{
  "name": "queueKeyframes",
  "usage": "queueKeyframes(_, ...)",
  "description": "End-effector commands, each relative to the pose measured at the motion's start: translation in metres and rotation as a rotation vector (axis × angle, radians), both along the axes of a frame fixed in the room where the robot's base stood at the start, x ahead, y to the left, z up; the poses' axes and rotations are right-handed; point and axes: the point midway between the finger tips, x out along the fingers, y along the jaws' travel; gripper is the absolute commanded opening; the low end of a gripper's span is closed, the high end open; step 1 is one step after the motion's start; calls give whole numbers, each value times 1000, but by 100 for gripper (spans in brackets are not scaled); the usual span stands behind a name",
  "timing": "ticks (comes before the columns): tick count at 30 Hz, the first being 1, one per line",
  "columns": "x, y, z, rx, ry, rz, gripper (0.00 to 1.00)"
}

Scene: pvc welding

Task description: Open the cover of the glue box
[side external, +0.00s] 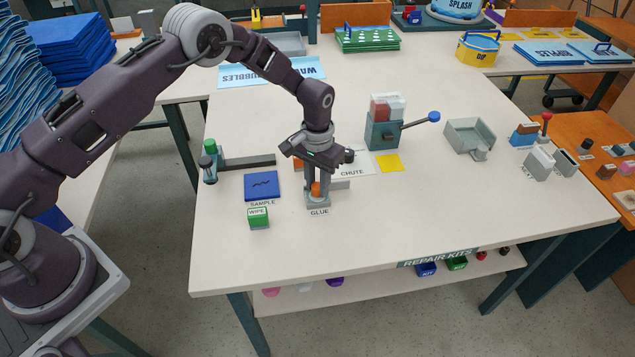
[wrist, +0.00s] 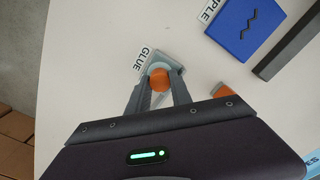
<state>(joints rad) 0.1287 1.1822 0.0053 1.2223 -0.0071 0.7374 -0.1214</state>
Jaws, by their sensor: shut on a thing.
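The glue box (side external: 318,203) is a small grey block on the white table, behind its GLUE label. In the wrist view the grey box (wrist: 180,122) shows a pale round top under an orange knob (wrist: 160,79). The orange knob also shows in the side view (side external: 316,189). My gripper (side external: 316,187) points down over the box, with its two grey fingers shut on the orange knob. In the wrist view the fingertips (wrist: 161,90) sit on either side of it. The knob looks to be right at the box's top; any gap is hidden.
A blue SAMPLE pad (side external: 262,186) and a green WIPE box (side external: 258,217) lie to the left. A CHUTE label (side external: 355,164) and yellow square (side external: 389,163) lie to the right, with a lever machine (side external: 383,133) behind. The table's front right is clear.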

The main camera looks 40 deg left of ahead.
Motion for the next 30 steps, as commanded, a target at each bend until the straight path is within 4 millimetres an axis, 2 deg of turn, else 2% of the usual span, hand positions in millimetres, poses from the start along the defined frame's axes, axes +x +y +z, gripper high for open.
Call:
queueKeyframes(20,1,-1,1,-1,-1,0,0)
queueKeyframes(23,7,-6,0,0,-2,0,0)
queueKeyframes(30,36,-33,0,1,-6,1,0)
